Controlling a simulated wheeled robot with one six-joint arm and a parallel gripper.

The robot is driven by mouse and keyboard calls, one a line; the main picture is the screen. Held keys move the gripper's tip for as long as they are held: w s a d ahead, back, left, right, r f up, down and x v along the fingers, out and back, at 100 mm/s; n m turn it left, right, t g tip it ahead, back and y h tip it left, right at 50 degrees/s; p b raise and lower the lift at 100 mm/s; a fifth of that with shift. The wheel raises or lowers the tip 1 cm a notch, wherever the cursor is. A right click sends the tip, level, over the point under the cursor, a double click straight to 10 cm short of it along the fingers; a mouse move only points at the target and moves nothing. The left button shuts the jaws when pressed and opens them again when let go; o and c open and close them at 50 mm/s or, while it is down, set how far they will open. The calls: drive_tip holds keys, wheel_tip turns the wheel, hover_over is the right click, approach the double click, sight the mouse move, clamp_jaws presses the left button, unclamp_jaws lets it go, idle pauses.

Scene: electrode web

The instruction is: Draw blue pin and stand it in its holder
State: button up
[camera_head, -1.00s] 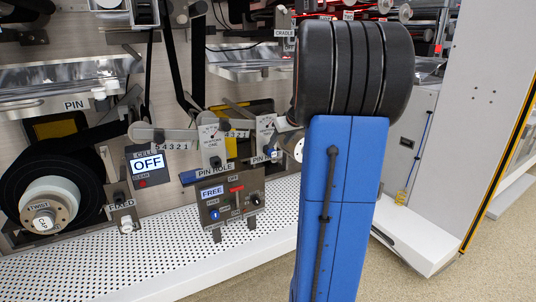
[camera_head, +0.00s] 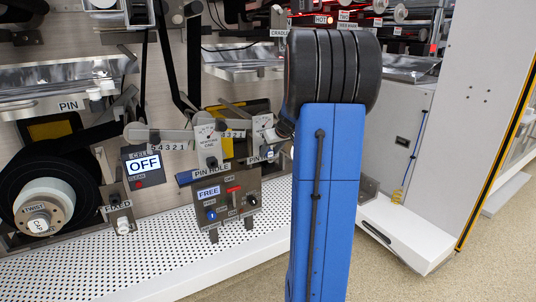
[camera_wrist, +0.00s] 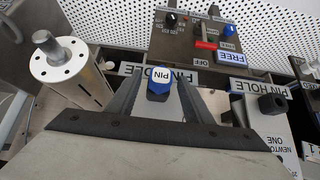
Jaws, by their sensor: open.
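The blue pin (camera_wrist: 159,84) shows in the wrist view as a blue head with a white PIN label. It lies between the two fingers of my gripper (camera_wrist: 158,98), which stand apart on either side of it. I cannot tell whether either finger touches it. In the head view, a small blue part with a PIN label (camera_head: 268,155) shows just left of my arm. My gripper is mostly hidden there behind my blue and black arm. PIN HOLE plates (camera_wrist: 258,88) show in the wrist view, one partly behind the pin. I cannot make out the pin's holder for certain.
A control box reading FREE (camera_head: 228,199) with knobs and a red lever stands below the pin area. A metal cylinder (camera_wrist: 68,62) stands left in the wrist view. A dark block (camera_wrist: 272,104) is at right. A white perforated shelf (camera_head: 150,245) runs along the front.

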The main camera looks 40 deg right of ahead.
drive_tip(key=c, duration=1.1)
clamp_jaws()
drive_tip(key=shift+s+a, duration=0.15)
drive_tip(key=shift+s, duration=0.6)
drive_tip(key=shift+s+a, duration=0.2)
drive_tip(key=shift+s, duration=0.65)
drive_tip(key=shift+s+a, duration=0.2)
drive_tip(key=shift+s, duration=0.6)
drive_tip(key=shift+r, duration=0.1)
